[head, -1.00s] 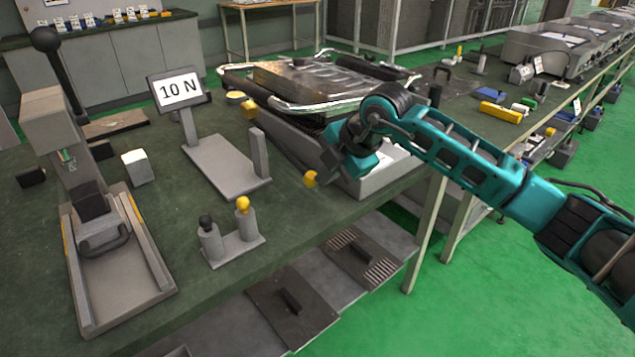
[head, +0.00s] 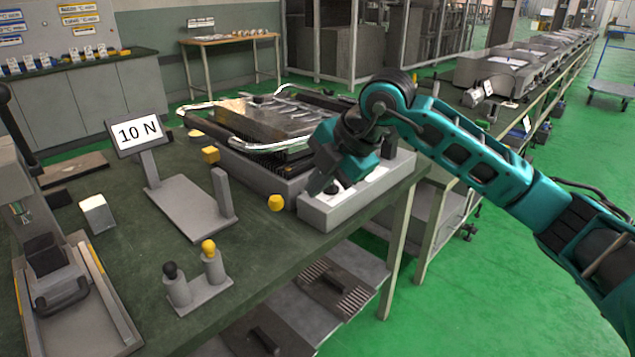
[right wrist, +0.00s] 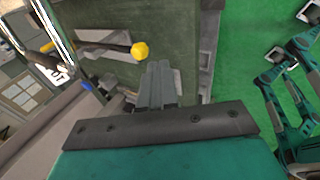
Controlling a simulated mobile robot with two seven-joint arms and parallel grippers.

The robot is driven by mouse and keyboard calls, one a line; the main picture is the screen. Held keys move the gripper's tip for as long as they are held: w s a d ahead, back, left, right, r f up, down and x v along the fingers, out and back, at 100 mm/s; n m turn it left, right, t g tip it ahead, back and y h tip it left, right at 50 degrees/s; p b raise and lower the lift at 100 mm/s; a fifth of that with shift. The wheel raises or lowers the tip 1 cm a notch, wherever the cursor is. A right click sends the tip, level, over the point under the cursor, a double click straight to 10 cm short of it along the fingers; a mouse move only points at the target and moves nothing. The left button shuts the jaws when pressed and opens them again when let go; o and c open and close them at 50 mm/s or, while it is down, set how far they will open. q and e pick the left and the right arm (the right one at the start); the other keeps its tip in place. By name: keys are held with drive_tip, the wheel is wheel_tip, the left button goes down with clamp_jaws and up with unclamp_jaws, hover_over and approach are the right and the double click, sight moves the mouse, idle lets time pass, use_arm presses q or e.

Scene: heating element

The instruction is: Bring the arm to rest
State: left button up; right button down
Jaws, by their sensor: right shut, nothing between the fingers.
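My right arm (head: 465,150) is teal and black and reaches in from the right, over the right edge of the green workbench (head: 110,262). My right gripper (head: 318,187) points down above a grey and white control box (head: 335,212) at the bench edge. I cannot tell whether it touches the box. In the right wrist view the gripper's two grey fingers (right wrist: 158,82) are together with nothing between them. A heating element (head: 270,122), with shiny metal tubes, sits on its dark base just behind the gripper. My left gripper is not in view.
A yellow knob (head: 276,203) sticks out left of the control box. A "10 N" sign stand (head: 138,132), a two-peg holder (head: 198,285) and a grey lever press (head: 70,290) stand on the bench. Open green floor (head: 480,290) lies to the right.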

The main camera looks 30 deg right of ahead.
idle(0.5)
drive_tip(key=s+a+n+y+p, duration=0.1)
drive_tip(key=s+a+y, duration=0.3)
drive_tip(key=a+y, duration=0.4)
drive_tip(key=s+a+n+y+p, duration=0.15)
drive_tip(key=s+a+y, duration=0.35)
drive_tip(key=a, duration=0.5)
drive_tip(key=d+f+m+t+h+p, duration=0.2)
drive_tip(key=d+f+m+t+h, duration=1)
drive_tip(key=m, duration=0.7)
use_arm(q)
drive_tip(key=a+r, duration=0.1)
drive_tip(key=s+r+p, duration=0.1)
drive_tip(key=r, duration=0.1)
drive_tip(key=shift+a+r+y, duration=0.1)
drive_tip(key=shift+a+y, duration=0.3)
use_arm(e)
drive_tip(key=s+f+m+g+h, duration=0.2)
drive_tip(key=s+f+g, duration=0.4)
drive_tip(key=s+f, duration=0.5)
wheel_tip(320, 180, down, 3)
drive_tip(key=shift+d+f+m+g, duration=0.1)
drive_tip(key=shift+d+m+g, duration=0.15)
drive_tip(key=shift+m, duration=0.4)
